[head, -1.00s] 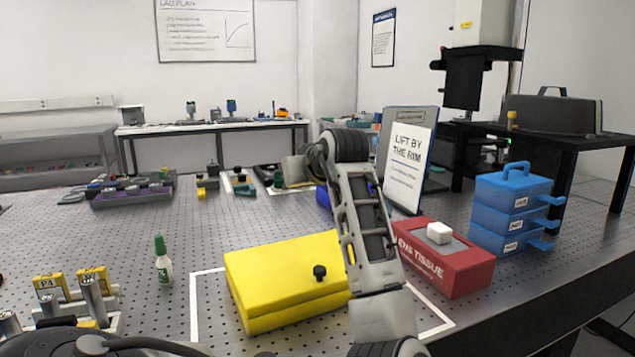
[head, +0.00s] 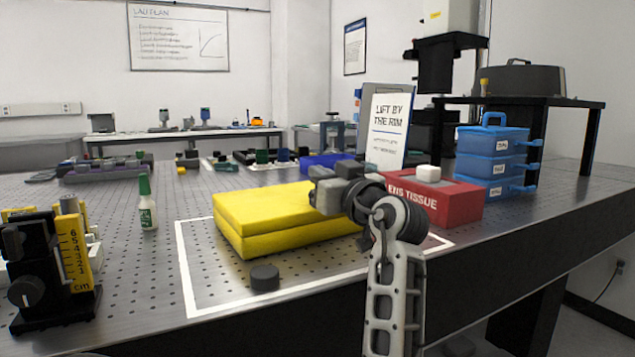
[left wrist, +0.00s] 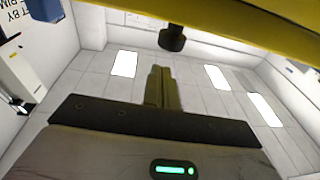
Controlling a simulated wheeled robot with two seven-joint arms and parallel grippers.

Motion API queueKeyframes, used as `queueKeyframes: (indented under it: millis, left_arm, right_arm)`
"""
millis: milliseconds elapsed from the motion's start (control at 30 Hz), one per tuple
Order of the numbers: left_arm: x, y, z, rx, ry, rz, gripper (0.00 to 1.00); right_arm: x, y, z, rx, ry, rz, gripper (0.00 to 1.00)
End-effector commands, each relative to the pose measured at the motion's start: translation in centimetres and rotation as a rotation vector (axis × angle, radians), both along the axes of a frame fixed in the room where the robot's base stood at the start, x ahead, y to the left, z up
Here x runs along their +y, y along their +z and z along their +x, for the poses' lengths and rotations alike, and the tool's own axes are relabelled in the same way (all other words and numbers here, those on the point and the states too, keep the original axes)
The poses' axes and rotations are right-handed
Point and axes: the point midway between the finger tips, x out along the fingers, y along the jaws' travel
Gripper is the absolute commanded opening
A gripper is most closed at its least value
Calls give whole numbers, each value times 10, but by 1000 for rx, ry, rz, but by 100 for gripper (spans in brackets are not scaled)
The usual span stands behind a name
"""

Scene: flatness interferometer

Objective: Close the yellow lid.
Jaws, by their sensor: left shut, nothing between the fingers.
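The yellow box (head: 300,236) lies inside a white outline on the perforated table. Its yellow lid (head: 265,205) lies flat over it in the head view, with a seam along the front; I cannot tell whether a small gap remains. My left gripper (head: 322,196) is at the right end of the lid and hides part of it. In the left wrist view its fingers (left wrist: 162,88) are together and empty. There, the yellow lid edge (left wrist: 250,25) crosses the top, and a black knob (left wrist: 172,40) shows close to the fingertips. Contact cannot be told. My right gripper is not in view.
A red tissue box (head: 440,205) stands right of the yellow box, with blue drawers (head: 490,165) beyond. A dark disc (head: 264,278) lies in front of the box. A green-capped bottle (head: 147,205) and a black gauge (head: 50,270) stand left.

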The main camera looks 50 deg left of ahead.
Motion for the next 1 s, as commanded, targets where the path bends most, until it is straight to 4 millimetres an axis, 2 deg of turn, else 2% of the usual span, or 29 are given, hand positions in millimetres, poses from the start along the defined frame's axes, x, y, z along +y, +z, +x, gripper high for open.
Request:
queueKeyframes:
  millis: [33, 200, 733, 867, 933, 1000]
  left_arm:
    - [-1, -6, 0, -2, 0, -1, 0]
    - [-3, -8, 0, 0, 1, -2, 0]
    - [-3, -7, 0, 1, 1, -3, 0]
    - [-3, 3, -1, 0, 1, -3, 0]
    - [-3, 14, -1, -1, 3, -2, 0]
    - [-3, 28, -2, -2, 4, -2, 0]
  right_arm:
    - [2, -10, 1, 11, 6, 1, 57]
    - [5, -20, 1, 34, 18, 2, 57]
    - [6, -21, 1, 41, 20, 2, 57]
    - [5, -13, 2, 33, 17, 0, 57]
    - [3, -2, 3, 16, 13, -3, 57]
    - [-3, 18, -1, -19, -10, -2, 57]
